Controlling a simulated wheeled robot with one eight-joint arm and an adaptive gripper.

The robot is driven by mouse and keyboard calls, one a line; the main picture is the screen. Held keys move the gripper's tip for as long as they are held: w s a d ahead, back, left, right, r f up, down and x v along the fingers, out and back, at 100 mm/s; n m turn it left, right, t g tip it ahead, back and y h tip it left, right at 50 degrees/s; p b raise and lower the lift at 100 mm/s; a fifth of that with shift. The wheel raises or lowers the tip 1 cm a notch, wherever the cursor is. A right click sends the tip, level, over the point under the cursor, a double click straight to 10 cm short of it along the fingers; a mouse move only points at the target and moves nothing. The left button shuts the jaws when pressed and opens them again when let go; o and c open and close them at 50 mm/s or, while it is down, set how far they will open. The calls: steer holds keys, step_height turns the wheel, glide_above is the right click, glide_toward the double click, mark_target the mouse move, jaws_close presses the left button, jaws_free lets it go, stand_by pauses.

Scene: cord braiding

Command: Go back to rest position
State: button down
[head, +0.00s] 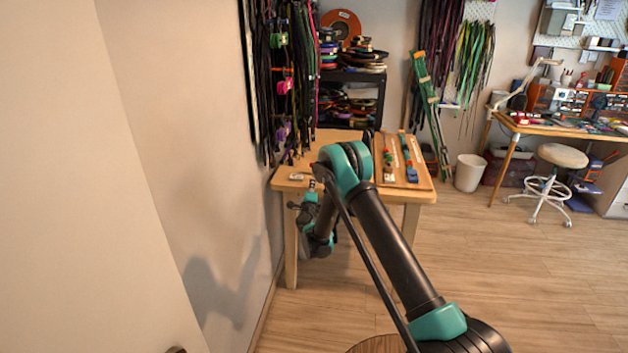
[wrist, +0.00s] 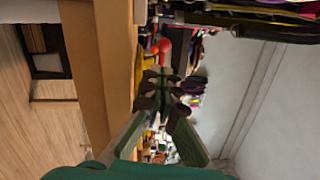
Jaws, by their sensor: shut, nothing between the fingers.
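My gripper (wrist: 163,92) is in the middle of the wrist view, its two dark fingers together with nothing between them. In the head view my arm bends down in front of the wooden table (head: 422,193), and the wrist end hangs by the table's near left corner. The fingers are small there and partly lost among the arm parts. On the table's right side lies a wooden board (head: 425,181) with cords and small coloured pieces. My arm hides part of the tabletop. The gripper touches nothing that I can make out.
A wall stands close on the left, with hanging cords (head: 283,85) above the table. A dark shelf (head: 349,77) with spools is behind it. A white bin (head: 469,172) and a stool (head: 562,156) stand to the right. The floor (head: 510,270) at the right front is clear.

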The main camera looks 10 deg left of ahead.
steer(key=s, duration=0.5)
step_height(320, 180, up, 13)
steer(key=s+d+n+g+y, duration=0.1)
steer(key=d+n+g+y, duration=0.1)
steer(key=n+y, duration=0.45)
steer(key=s+d+r+n+g, duration=0.4)
steer(key=s+d+r+n, duration=0.1)
steer(key=s+d+n, duration=0.25)
steer(key=s+d+f+n+g+h, duration=0.1)
steer(key=s+d+f+g+h, duration=0.1)
steer(key=s+d, duration=0.6)
steer(key=s+d+f+n+g+h, duration=0.2)
steer(key=s+d+f, duration=0.4)
steer(key=s, duration=1.2)
steer(key=s+d+f+n+g+h, duration=0.2)
steer(key=s+d+f+g+h, duration=0.1)
steer(key=s+d, duration=0.8)
steer(key=s+f+g, duration=0.1)
steer(key=s+g, duration=0.1)
steer(key=s, duration=0.1)
